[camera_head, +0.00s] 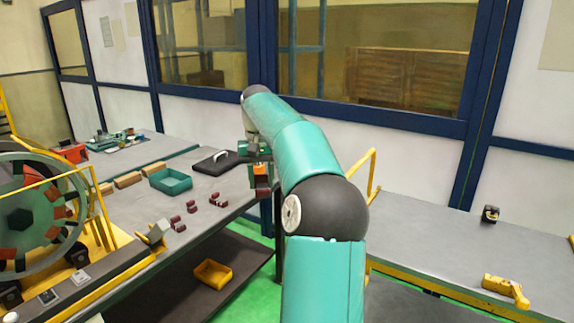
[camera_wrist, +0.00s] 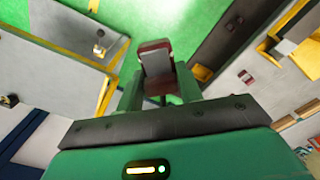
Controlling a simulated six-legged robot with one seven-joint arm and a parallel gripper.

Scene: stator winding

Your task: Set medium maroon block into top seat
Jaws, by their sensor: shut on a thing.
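My gripper (camera_head: 258,158) is over the right end of the long grey table. In the wrist view my gripper (camera_wrist: 159,88) is shut on a maroon block (camera_wrist: 153,45) with a grey face, held between its two green fingers. The held maroon block (camera_head: 262,192) also shows below the gripper in the head view, small and partly covered. The round stator (camera_head: 20,220) stands at the far left, well apart from my gripper, with orange-red and dark pieces around its ring. Its left side is cut off by the picture edge, and I cannot make out which seat is the top one.
Several maroon blocks (camera_head: 192,206) lie on the grey table (camera_head: 235,186). A teal bin (camera_head: 171,181) and a black case (camera_head: 216,162) stand behind them. A yellow bin (camera_head: 213,272) is on the lower shelf. Yellow rails (camera_head: 104,215) stand by the stator. A second table (camera_head: 440,255) is at right.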

